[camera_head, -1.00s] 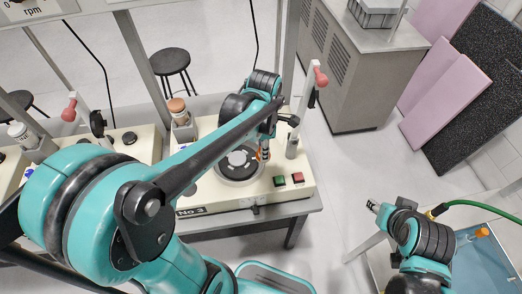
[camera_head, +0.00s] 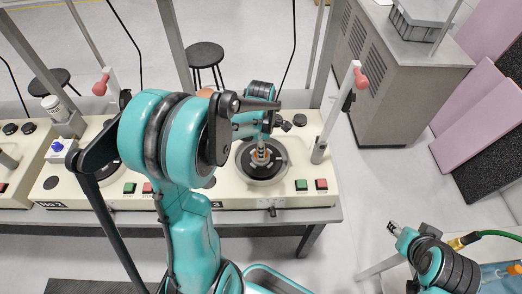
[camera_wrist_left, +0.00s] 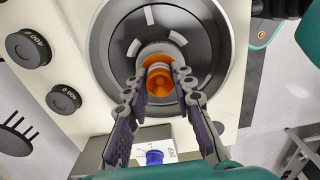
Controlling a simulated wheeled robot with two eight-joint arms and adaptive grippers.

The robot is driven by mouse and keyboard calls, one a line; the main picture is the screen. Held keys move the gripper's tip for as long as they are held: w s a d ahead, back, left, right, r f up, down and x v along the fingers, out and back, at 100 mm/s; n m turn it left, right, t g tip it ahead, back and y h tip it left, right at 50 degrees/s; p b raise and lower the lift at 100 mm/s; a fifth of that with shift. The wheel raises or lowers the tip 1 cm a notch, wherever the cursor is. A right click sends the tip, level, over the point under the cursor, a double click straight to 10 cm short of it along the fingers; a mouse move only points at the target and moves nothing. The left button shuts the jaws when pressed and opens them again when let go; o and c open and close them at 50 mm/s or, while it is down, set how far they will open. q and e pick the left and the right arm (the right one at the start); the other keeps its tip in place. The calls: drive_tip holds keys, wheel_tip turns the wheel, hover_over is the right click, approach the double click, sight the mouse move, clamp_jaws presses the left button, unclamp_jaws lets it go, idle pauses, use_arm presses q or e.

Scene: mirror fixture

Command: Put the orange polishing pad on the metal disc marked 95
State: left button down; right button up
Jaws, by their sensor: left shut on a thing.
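The orange polishing pad (camera_wrist_left: 158,83) is between the fingers of my left gripper (camera_wrist_left: 163,88) in the left wrist view, its orange top facing the camera. The gripper is shut on it. In the head view my left gripper (camera_head: 261,152) points down over the round plate (camera_head: 246,174) of the right-hand machine. Behind the pad, a pale metal disc (camera_wrist_left: 160,48) partly shows at the plate's centre; the fingers hide much of it. I cannot read a 95 or tell whether pad and disc touch. My right gripper (camera_head: 393,228) is at the lower right, far from the plate.
The cream machine (camera_head: 325,186) has green and red buttons and an upright post with a red knob (camera_head: 361,78). Two dark round weights (camera_wrist_left: 28,47) stand beside the plate. A blue knob (camera_wrist_left: 154,157) is nearby. Open floor lies right of the bench.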

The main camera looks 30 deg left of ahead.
use_arm(q)
drive_tip(key=shift+f, duration=0.15)
drive_tip(key=c, duration=1.3)
unclamp_jaws()
